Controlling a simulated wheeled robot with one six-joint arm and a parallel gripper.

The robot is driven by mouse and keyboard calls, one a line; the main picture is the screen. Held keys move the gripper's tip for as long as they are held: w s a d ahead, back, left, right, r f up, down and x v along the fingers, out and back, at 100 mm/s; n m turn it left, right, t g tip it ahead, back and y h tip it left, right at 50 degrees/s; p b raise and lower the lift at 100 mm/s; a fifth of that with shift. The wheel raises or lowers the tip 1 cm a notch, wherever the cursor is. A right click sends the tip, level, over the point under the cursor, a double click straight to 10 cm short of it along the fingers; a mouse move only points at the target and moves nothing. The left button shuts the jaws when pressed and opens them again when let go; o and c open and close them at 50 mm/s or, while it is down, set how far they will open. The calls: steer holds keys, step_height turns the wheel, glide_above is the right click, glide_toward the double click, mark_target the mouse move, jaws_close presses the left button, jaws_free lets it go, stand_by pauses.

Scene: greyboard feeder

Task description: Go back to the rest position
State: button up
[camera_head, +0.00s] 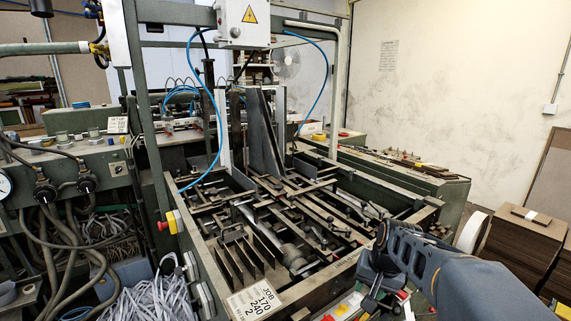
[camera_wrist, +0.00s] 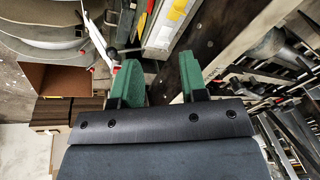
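My gripper shows in the wrist view (camera_wrist: 160,78) with its two green fingers apart and nothing between them. In the head view my arm reaches in from the lower right, and my gripper (camera_head: 374,290) is at the front right corner of the green feeder machine (camera_head: 213,272). The fingers are small and dark there, and whether they touch anything cannot be told. The feeder's open bed holds rails, bars and upright plates, and no board stack shows on it.
A stack of brown board (camera_head: 524,250) stands at the right, with a white roll (camera_head: 473,232) beside it. A control panel with hoses (camera_head: 70,165) is at the left. A frame post (camera_head: 150,110) rises at the feeder's left side.

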steer(key=s+a+n, duration=0.2)
steer(key=s, duration=0.4)
steer(key=s+a+n+t+h, duration=0.1)
steer(key=s+a+n, duration=0.1)
steer(key=s, duration=0.5)
steer(key=shift+s+f+n, duration=0.2)
steer(key=shift+s+n, duration=0.05)
steer(key=shift+n, duration=0.05)
